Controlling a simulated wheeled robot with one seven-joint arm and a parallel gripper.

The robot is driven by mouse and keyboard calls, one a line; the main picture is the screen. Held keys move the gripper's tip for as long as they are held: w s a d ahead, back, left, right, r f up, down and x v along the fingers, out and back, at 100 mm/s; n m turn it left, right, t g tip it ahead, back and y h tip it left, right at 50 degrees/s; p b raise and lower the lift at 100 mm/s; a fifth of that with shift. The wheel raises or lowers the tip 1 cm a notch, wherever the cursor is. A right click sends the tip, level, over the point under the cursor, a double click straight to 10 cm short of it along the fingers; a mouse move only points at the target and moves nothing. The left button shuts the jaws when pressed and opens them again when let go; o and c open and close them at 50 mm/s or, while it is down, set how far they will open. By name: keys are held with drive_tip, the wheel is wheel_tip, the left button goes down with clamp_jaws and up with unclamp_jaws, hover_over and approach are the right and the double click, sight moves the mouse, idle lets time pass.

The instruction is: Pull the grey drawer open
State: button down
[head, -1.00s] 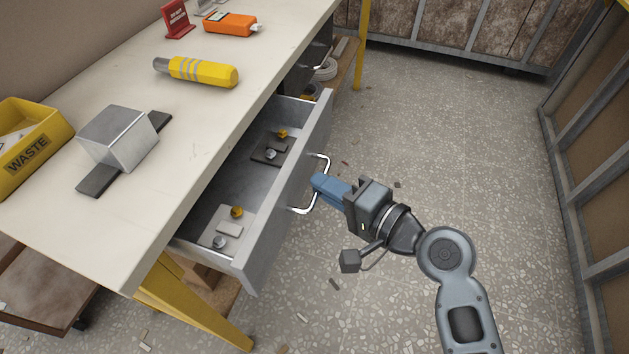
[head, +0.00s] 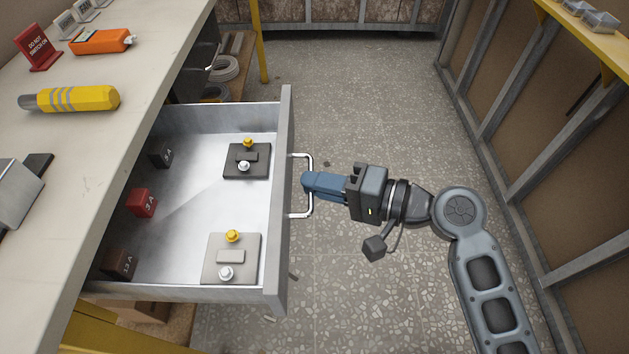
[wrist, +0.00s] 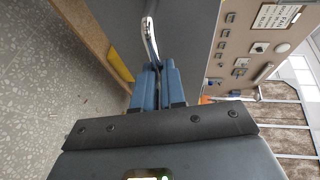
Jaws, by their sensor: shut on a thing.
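The grey drawer (head: 284,215) stands pulled well out from under the workbench, with its inside in plain view. Its bright metal bar handle (head: 309,165) is on the front face. My gripper (head: 308,185) is at the handle with its blue fingers shut on the bar. In the wrist view the handle (wrist: 150,40) runs in between the blue fingertips (wrist: 152,72). In the drawer lie a black plate (head: 262,171) and a light grey plate (head: 212,268), each with a yellow and a silver knob. Small black, red (head: 141,203) and brown blocks marked with amp ratings lie further in.
On the bench top (head: 75,140) are a yellow cylinder (head: 85,99), an orange device (head: 98,41), a red sign (head: 37,47) and a metal block (head: 15,190). Open speckled floor (head: 370,120) lies right of the drawer. A framed wall (head: 530,150) bounds the right side.

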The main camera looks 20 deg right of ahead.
drive_tip(key=c, duration=1.2)
unclamp_jaws()
drive_tip(key=v, duration=0.7)
drive_tip(key=shift+s+d+r, duration=0.1)
drive_tip(key=shift+s+d, duration=0.15)
